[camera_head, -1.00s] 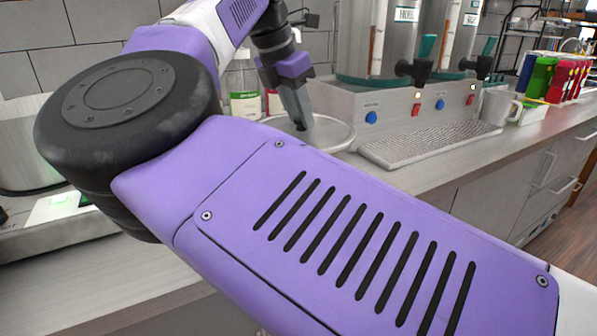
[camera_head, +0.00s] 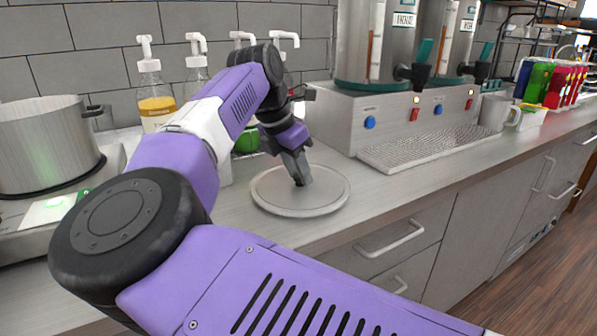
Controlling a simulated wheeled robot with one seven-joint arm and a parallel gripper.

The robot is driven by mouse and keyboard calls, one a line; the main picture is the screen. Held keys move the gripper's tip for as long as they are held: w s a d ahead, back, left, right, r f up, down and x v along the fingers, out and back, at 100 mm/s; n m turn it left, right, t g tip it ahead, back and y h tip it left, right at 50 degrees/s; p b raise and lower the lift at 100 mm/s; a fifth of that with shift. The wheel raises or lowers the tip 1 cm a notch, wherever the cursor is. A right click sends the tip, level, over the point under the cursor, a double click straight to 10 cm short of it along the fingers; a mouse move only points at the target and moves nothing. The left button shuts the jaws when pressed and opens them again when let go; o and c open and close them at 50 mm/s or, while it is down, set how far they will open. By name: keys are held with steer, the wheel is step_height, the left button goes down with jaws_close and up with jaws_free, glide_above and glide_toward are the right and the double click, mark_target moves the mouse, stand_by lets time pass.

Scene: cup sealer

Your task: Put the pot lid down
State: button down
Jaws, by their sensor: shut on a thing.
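The pot lid (camera_head: 325,194) is a round, flat, light grey disc with a raised rim. It lies level at the counter, left of the drink dispenser; whether its whole underside touches the counter I cannot tell. My gripper (camera_head: 301,180) points down at the middle of the lid and is shut on its handle, which the fingers mostly hide. The pot (camera_head: 45,145), a grey metal pot with a dark side handle, stands uncovered on a cooker at the far left.
A dispenser (camera_head: 345,112) with taps and a drip tray (camera_head: 430,145) stands right of the lid. Pump bottles (camera_head: 157,100) stand behind my arm by the wall. The counter's front edge (camera_head: 330,232) is close in front of the lid.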

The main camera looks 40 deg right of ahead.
steer(key=c, duration=1.1)
jaws_free()
steer(key=shift+f, duration=0.1)
steer(key=shift+o, duration=0.2)
steer(key=p+v, duration=0.1)
steer(key=v, duration=1.1)
